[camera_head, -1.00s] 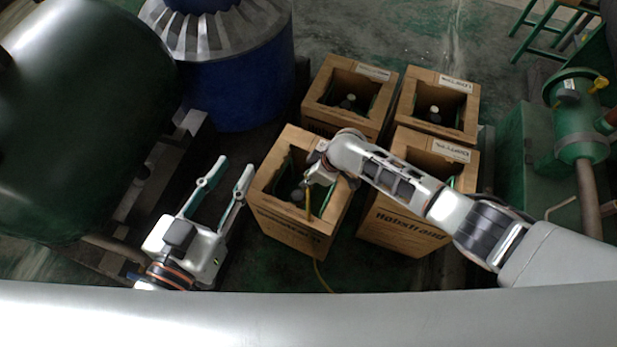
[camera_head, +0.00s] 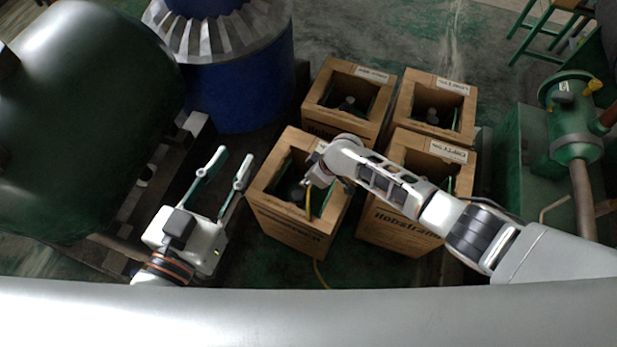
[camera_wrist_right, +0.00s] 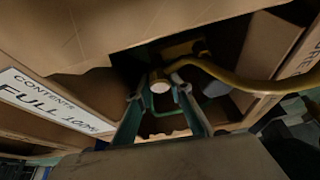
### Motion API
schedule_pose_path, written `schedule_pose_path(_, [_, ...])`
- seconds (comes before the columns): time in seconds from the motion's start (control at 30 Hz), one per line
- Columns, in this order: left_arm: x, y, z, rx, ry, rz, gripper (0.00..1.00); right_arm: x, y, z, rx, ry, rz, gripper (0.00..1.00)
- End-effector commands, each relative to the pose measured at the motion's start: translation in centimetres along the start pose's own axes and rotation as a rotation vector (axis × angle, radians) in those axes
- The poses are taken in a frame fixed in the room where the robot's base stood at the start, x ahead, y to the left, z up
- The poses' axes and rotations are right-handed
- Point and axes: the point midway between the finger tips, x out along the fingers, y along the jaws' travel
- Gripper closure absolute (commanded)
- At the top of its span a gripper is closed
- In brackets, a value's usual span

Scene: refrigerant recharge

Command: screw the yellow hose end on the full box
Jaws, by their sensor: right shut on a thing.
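The full box (camera_head: 285,222) is the open wooden box at the front left of the group in the head view. Its label (camera_wrist_right: 50,105) reads "CONTENTS FULL 100%" in the right wrist view. The yellow hose (camera_head: 309,203) runs from my right gripper over the box's front wall to the floor. My right gripper (camera_wrist_right: 162,88) reaches down into the box opening, shut on the yellow hose end (camera_wrist_right: 160,80), with its round pale face between the fingertips. Whether the end touches a fitting cannot be told. My left gripper (camera_head: 233,168) is open and empty, left of the box.
Three similar wooden boxes stand behind and right: back left (camera_head: 352,92), back right (camera_head: 436,105), front right (camera_head: 400,222). A green tank (camera_head: 85,120) and a blue drum (camera_head: 235,75) are at left. Green machinery (camera_head: 570,150) stands at right.

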Motion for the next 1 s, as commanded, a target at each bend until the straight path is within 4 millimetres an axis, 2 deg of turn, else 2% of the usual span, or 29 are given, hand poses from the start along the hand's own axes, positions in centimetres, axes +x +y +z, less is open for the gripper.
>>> schedule_pose_path(0.63, [0.0, -0.1, -2.9, 0.015, 0.043, -0.002, 0.73, 0.1, -0.1, 0.3, 0.149, -0.004, 0.062, 1.0])
schedule_pose_path(0.67, [0.0, -0.1, -2.7, 0.014, 0.04, -0.002, 0.73, 0.2, -0.1, 0.4, 0.147, -0.004, 0.06, 0.72])
schedule_pose_path(0.7, [0.0, -0.1, -2.6, 0.013, 0.039, -0.002, 0.73, 0.3, -0.1, 0.4, 0.147, -0.005, 0.059, 0.62])
schedule_pose_path(1.0, [0.0, -0.1, -2.7, 0.014, 0.039, -0.002, 0.73, 0.1, -0.1, 0.2, 0.145, -0.002, 0.06, 0.6])
